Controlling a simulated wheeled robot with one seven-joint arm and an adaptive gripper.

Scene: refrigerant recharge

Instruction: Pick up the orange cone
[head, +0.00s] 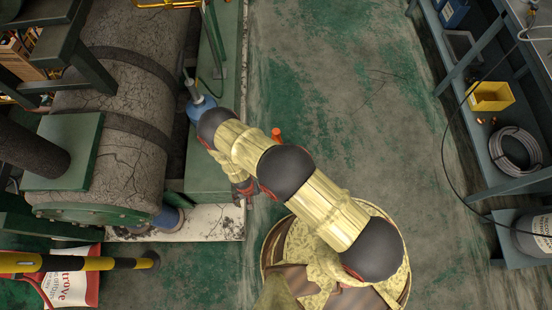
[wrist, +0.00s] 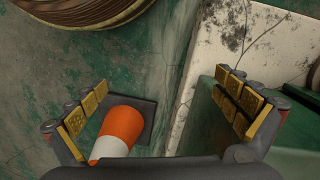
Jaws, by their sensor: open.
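The orange cone (wrist: 122,123) has a white band and a dark square base, and it shows in the wrist view low and left of centre. It stands on the green floor next to a pale slab edge. In the head view only its orange tip (head: 276,133) shows beside my arm; the rest is hidden. My gripper (wrist: 160,105) is open, with yellow-padded fingers wide apart. Nothing is held. In the head view my gripper (head: 243,190) is mostly covered by my arm.
A large cracked tank (head: 125,95) on a green frame stands at the left, with a pale slab (head: 225,222) by it. Shelves at the right hold a yellow bin (head: 490,97) and a coiled hose (head: 515,150). The floor between (head: 370,90) is clear.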

